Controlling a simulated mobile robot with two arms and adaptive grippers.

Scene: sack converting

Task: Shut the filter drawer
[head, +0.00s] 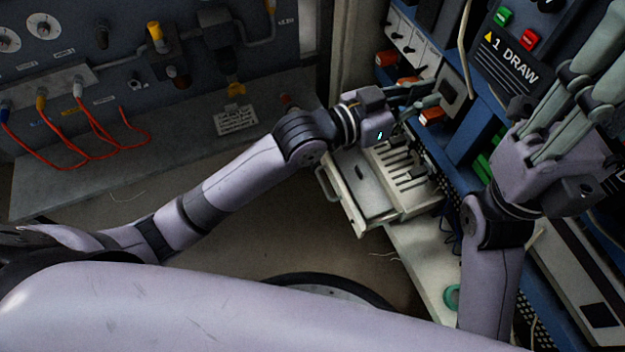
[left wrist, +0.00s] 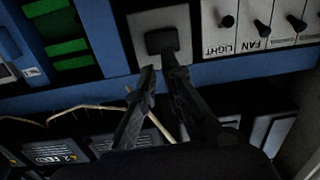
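A pale drawer (head: 362,207) with a slotted top stands pulled out from the blue cabinet (head: 462,178) in the head view; I take it for the filter drawer. Its handle (head: 324,184) is at its left end. My left gripper (head: 440,94) is above and beyond the drawer, close to a dark square knob on a light plate. In the left wrist view its fingertips (left wrist: 158,68) are slightly apart, just below the knob (left wrist: 161,40), with nothing seen between them. Contact with the knob is unclear. My right gripper (head: 607,45) is raised at the right; its fingertips are not clear.
A panel of switches (left wrist: 265,25) lies beside the knob. Red and green buttons (head: 530,39) sit above a "1 DRAW" label. A grey bench (head: 120,180) with red cables runs along the left. The floor left of the drawer looks clear.

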